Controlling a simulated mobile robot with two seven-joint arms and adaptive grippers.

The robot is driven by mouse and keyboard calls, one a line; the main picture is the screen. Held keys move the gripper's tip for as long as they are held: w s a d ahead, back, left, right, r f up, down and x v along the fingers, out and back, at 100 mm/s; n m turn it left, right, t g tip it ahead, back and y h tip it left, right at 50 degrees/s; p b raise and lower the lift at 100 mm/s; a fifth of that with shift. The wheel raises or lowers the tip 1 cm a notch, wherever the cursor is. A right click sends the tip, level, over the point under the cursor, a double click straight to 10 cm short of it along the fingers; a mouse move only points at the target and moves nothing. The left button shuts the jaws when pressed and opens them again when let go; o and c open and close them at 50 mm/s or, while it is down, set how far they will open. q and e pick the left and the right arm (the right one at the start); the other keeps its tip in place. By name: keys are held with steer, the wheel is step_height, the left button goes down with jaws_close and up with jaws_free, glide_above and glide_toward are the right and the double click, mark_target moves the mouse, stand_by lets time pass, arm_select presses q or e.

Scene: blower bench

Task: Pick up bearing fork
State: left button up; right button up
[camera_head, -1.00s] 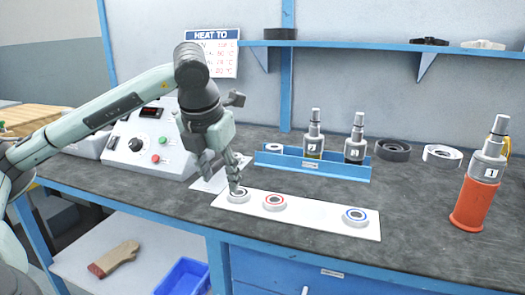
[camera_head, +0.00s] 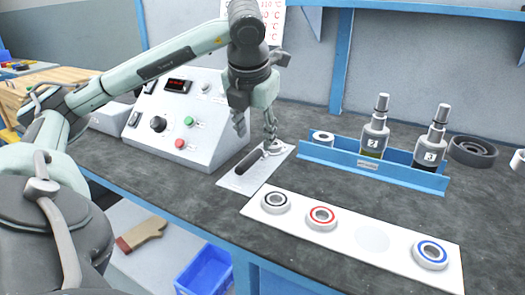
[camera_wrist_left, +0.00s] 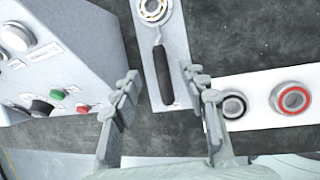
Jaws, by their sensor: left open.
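The bearing fork shows as a black handle (camera_head: 249,161) on a pale plate (camera_head: 236,180) in front of the control box. In the left wrist view the black handle (camera_wrist_left: 163,75) lies along the plate, with a ring-shaped bearing (camera_wrist_left: 154,9) at its far end, cut by the frame edge. My left gripper (camera_head: 255,135) is open and empty, fingers pointing down above the plate. In the wrist view the fingers (camera_wrist_left: 167,88) stand on either side of the handle, apart from it. My right gripper is not in view.
A white strip (camera_head: 372,240) holds bearings with black (camera_head: 276,201), red (camera_head: 321,217) and blue (camera_head: 431,254) rings. A blue rack (camera_head: 370,170) with two bottle-like tools stands behind. The control box (camera_head: 193,125) is close on the left. Dark bench is clear between.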

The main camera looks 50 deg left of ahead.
mark_target(255, 153)
arm_select(q)
steer(key=x, duration=0.7)
steer(key=shift+s, duration=0.15)
steer(key=shift+c, duration=0.6)
jaws_close()
